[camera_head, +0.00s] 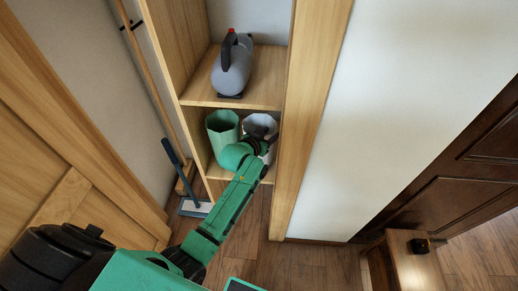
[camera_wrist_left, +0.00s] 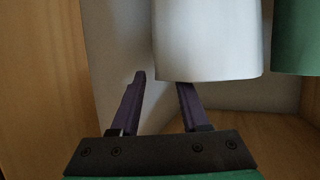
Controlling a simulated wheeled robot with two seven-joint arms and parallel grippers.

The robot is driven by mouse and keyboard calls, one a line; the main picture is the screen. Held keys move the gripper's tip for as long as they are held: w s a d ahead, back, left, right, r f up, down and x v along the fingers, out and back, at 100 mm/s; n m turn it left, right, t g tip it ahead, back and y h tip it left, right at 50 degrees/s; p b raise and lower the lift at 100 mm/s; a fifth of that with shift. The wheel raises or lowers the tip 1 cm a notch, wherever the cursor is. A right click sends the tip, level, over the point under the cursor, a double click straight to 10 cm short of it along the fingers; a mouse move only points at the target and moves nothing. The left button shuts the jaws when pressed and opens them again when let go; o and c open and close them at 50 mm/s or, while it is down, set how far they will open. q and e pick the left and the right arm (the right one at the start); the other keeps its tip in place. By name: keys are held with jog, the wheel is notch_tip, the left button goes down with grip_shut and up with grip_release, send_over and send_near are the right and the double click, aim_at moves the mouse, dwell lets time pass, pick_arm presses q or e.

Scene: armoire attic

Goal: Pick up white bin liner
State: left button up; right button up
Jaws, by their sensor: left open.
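The white bin liner (camera_head: 262,121) is a pale open container on the lower shelf in the head view, partly covered by my left gripper (camera_head: 262,140). In the left wrist view the white bin liner (camera_wrist_left: 208,40) fills the top middle. There my left gripper (camera_wrist_left: 161,80) is open with two dark purple fingers. The left finger stands clear of the liner; the right finger meets the liner's lower edge in the picture. I cannot tell whether it touches the liner or passes behind it. No part of my right gripper shows.
A green bin (camera_head: 222,129) stands close left of the liner. A grey jug (camera_head: 232,66) is on the shelf above. Wooden cupboard walls hem in the lower shelf (camera_head: 228,172). A broom (camera_head: 172,150) leans on the left; a small wooden table (camera_head: 405,262) stands at right.

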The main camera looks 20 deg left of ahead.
pick_arm(q)
jog(key=x, duration=0.3)
jog(key=shift+f, duration=0.1)
jog(key=shift+s, duration=0.15)
jog(key=c, duration=0.3)
grip_shut()
dwell(0.8)
